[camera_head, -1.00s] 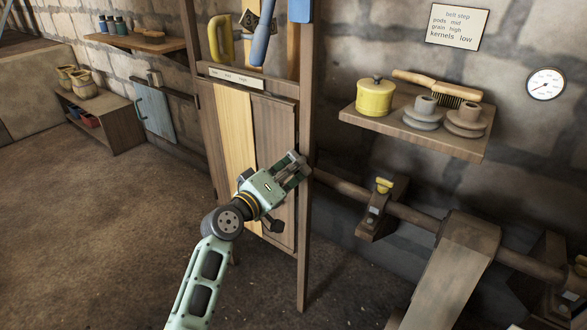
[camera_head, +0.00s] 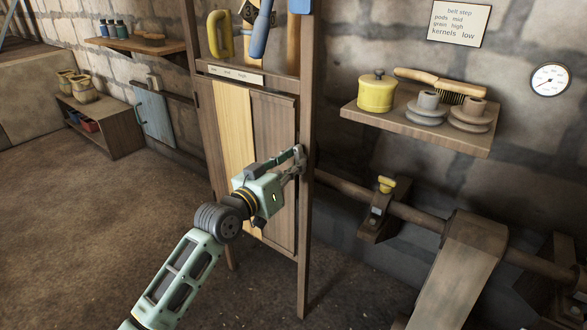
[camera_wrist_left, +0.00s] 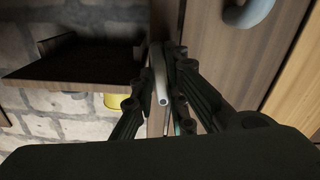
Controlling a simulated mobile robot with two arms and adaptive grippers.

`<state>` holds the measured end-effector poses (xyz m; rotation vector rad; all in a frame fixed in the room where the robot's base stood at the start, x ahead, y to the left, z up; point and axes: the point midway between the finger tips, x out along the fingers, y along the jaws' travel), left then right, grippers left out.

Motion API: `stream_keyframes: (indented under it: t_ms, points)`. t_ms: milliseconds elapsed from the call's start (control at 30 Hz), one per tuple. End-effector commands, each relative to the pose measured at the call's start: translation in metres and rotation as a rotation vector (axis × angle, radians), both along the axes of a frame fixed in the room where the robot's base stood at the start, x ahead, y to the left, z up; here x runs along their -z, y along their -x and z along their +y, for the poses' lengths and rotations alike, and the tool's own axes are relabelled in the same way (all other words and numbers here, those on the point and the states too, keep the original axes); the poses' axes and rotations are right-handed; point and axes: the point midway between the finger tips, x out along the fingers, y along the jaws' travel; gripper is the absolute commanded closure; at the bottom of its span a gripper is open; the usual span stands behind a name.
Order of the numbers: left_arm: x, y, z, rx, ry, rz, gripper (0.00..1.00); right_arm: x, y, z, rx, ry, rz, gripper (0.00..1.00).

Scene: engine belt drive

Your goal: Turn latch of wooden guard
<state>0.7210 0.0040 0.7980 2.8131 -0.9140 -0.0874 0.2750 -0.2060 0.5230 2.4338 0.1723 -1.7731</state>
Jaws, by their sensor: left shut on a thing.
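The wooden guard (camera_head: 272,135) is a tall panel of vertical boards, one of them pale, in a brown wooden frame. It stands closed in the middle of the head view. My left gripper (camera_head: 298,158) is at the guard's right edge, by the right post. In the left wrist view its fingers (camera_wrist_left: 164,95) are closed around a thin grey metal bar, the latch (camera_wrist_left: 160,82). The latch is mostly hidden by the gripper in the head view. A grey curved handle (camera_wrist_left: 250,12) shows on the guard in the left wrist view. My right gripper is not in view.
Right of the post, a shelf (camera_head: 400,128) holds a yellow pot (camera_head: 377,92), a brush and grey stepped pulleys. Below it runs a horizontal shaft (camera_head: 415,215) with a belt (camera_head: 450,270). The floor (camera_head: 100,240) at left is clear.

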Motion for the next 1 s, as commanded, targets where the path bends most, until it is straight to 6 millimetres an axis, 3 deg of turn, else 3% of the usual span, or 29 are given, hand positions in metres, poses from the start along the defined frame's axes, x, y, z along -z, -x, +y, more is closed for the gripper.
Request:
stream_keyframes:
  t_ms: [400, 933, 967, 1000]
  points:
    - [0.0008, -0.0004, 0.0008, 0.000, -0.152, -0.107, 1.00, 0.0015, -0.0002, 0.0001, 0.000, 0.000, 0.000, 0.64]
    - [0.0011, -0.0003, 0.0005, 0.000, -0.173, -0.121, 1.00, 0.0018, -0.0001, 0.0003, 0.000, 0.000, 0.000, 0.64]
    - [0.0011, -0.0002, 0.0005, 0.000, -0.172, -0.122, 0.86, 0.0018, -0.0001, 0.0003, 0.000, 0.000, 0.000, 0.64]
    - [0.0010, -0.0003, 0.0006, 0.000, -0.173, -0.121, 0.82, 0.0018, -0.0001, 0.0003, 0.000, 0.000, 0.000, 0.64]
